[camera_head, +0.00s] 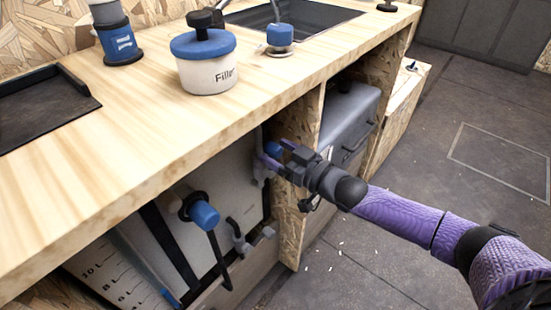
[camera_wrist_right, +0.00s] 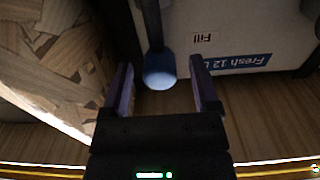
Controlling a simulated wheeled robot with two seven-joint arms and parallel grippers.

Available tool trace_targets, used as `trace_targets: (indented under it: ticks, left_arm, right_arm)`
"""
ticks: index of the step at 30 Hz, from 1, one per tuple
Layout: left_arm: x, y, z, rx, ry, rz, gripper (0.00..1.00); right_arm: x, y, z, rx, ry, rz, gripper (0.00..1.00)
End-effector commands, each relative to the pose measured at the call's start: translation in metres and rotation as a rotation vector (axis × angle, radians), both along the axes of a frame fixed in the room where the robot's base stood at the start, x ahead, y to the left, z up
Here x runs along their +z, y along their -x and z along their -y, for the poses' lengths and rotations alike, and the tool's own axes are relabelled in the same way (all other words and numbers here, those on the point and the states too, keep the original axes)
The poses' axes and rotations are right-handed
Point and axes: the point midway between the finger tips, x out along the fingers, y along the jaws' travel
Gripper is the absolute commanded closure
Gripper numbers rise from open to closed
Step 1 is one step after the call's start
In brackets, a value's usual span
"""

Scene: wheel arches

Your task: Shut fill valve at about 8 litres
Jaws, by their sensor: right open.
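The fresh water tank (camera_head: 200,245) stands under the counter; its "Fill" and "Fresh 12" labels show on the pale wall (camera_wrist_right: 215,25) in the right wrist view. A litre scale (camera_head: 112,283) with 10, 8 and 6 marks is at the lower left; I cannot read the water level. A blue knob (camera_head: 273,149) on the upright by the tank is at my right gripper (camera_head: 268,161). In the right wrist view the blue knob (camera_wrist_right: 160,72) is between the spread fingers of my right gripper (camera_wrist_right: 163,92), not clasped. My left gripper is out of view.
A blue cap (camera_head: 204,215) on a dark fitting is left of my gripper. The wooden counter (camera_head: 130,120) overhangs it and bears a Filter pot (camera_head: 208,75). A wooden panel (camera_head: 290,225) and grey box (camera_head: 350,115) are close by. Floor at right is open.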

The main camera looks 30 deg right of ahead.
Motion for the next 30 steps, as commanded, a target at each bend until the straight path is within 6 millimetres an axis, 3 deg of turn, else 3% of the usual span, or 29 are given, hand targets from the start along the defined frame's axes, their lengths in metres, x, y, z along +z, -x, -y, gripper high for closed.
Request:
trace_targets:
  ticks: [9,21,30]
  left_arm:
    - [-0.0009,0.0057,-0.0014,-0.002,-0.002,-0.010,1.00]
    - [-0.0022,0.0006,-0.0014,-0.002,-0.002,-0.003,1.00]
    - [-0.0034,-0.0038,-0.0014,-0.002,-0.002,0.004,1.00]
  right_arm:
    - [0.0009,-0.0055,-0.0017,-0.001,0.001,-0.001,0.22]
    - [0.0004,-0.0052,-0.0017,-0.001,0.001,-0.001,1.00]
    - [0.0000,-0.0051,-0.0017,-0.001,0.002,-0.002,1.00]
